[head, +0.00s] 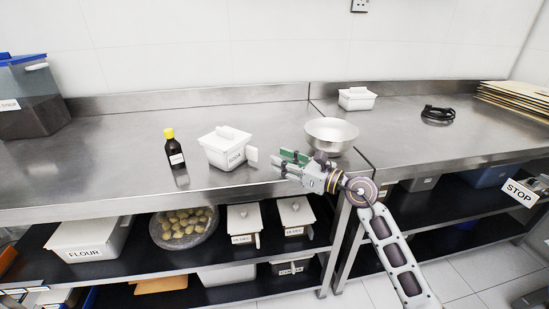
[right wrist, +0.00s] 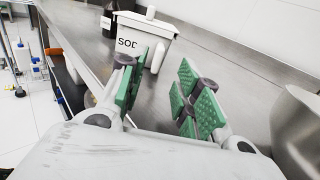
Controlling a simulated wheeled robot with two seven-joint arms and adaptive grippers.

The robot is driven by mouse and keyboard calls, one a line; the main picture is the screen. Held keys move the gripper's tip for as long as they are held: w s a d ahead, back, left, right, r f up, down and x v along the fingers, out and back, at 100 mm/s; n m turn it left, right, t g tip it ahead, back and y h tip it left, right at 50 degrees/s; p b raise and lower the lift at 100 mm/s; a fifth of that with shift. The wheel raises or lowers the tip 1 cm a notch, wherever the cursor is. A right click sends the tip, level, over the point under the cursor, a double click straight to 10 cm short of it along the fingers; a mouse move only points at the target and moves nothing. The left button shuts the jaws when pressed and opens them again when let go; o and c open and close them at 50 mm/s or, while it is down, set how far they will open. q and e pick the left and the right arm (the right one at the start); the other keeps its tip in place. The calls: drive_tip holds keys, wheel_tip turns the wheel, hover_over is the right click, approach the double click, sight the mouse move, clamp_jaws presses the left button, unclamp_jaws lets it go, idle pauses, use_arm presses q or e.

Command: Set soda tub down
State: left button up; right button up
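The white soda tub (head: 226,150) stands upright on the steel counter, with its lid on and a label on its front. A small white tab (head: 251,155) sticks out at its right side. In the right wrist view the tub (right wrist: 133,36) is ahead of the fingers, its label partly hidden by a finger. My right gripper (head: 287,163) is to the right of the tub, near the counter's front edge, with green pads. In the right wrist view the pads (right wrist: 158,88) are apart with nothing between them. My left gripper is not in view.
A dark bottle with a yellow cap (head: 174,150) stands left of the tub. A steel bowl (head: 331,136) is close behind my right gripper. Another white tub (head: 356,98) is farther back. The steel counter (head: 110,165) is bare at the front left. Shelves below hold labelled containers.

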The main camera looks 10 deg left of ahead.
drive_tip(key=shift+v, duration=1.5)
idle(0.4)
